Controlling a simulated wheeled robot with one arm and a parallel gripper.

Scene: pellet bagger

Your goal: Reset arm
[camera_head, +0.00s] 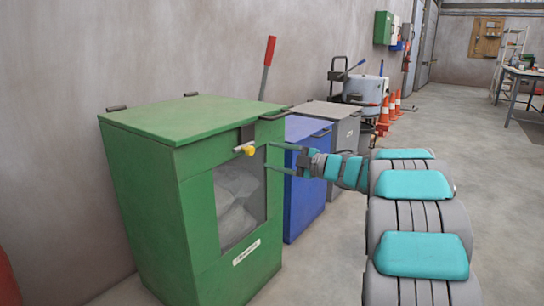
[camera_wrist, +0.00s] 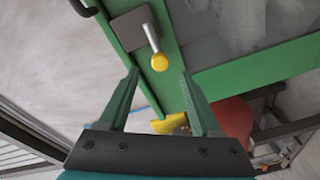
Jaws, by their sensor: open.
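My gripper (camera_head: 268,158) is open and empty, with its two fingers pointing at the front of the green pellet bagger (camera_head: 185,190), near its upper right edge. A latch handle with a yellow knob (camera_head: 249,150) is just left of the fingertips. In the wrist view, the fingers (camera_wrist: 160,73) stand apart, with the yellow knob (camera_wrist: 159,62) in line with the gap between their tips. The knob is on a short metal lever on a dark plate (camera_wrist: 130,29). Whether any finger touches the cabinet is unclear.
The cabinet has a window (camera_head: 240,200) with pale bags behind it. A blue bin (camera_head: 305,195) and a grey bin (camera_head: 345,128) stand close behind my gripper. A red-handled lever (camera_head: 268,55) rises behind the cabinet. Open floor (camera_head: 500,210) lies to the right.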

